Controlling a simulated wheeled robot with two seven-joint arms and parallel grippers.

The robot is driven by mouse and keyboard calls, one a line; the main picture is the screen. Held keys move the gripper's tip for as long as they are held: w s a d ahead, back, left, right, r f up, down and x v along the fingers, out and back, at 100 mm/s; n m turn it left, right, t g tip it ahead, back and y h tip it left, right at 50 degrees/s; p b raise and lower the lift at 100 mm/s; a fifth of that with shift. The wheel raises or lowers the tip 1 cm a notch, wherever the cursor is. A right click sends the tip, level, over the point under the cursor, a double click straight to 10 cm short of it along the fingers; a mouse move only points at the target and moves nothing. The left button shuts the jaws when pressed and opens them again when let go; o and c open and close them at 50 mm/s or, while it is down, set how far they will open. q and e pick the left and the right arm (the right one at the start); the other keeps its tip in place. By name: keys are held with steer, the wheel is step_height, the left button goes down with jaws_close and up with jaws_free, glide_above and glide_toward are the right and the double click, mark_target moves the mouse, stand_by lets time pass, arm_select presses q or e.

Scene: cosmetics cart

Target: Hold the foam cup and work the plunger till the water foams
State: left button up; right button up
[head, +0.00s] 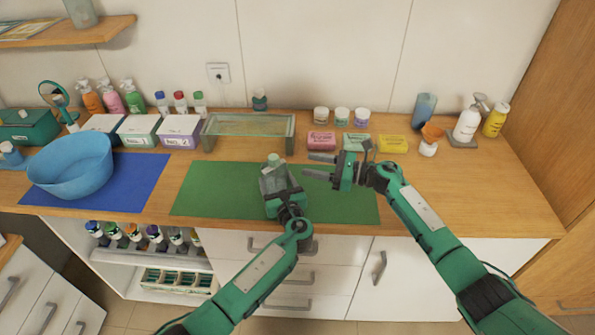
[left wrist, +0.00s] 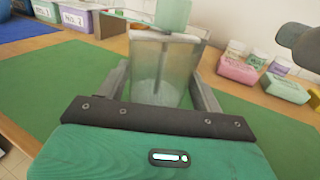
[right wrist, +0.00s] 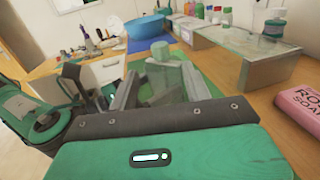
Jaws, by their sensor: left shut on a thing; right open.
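The foam cup (head: 272,180) is a clear, greyish vessel standing upright on the green mat (head: 215,190). Its pale green plunger knob (head: 274,160) sticks up at the top; it also shows in the right wrist view (right wrist: 160,50). In the left wrist view the cup (left wrist: 160,75) stands between my left fingers, with a thin rod inside. My left gripper (head: 280,190) is shut on the cup from the front. My right gripper (head: 320,166) is open and empty, to the right of the cup, its fingers pointing left toward the knob. Whether there is foam inside I cannot tell.
A blue bowl (head: 70,168) stands on a blue mat (head: 140,178) at the left. A glass-walled tray (head: 248,139) lies behind the green mat. Soap boxes (head: 321,141) and small jars stand behind my right gripper. Pump bottles (head: 467,122) are at the far right.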

steer(key=m+t+h, duration=0.3)
steer(key=m+t, duration=0.1)
steer(key=t, duration=0.2)
glide_toward(278, 160)
steer(key=x, duration=1.1)
steer(key=shift+w+a, duration=0.1)
steer(key=shift+a, duration=0.2)
steer(key=shift+c, duration=0.4)
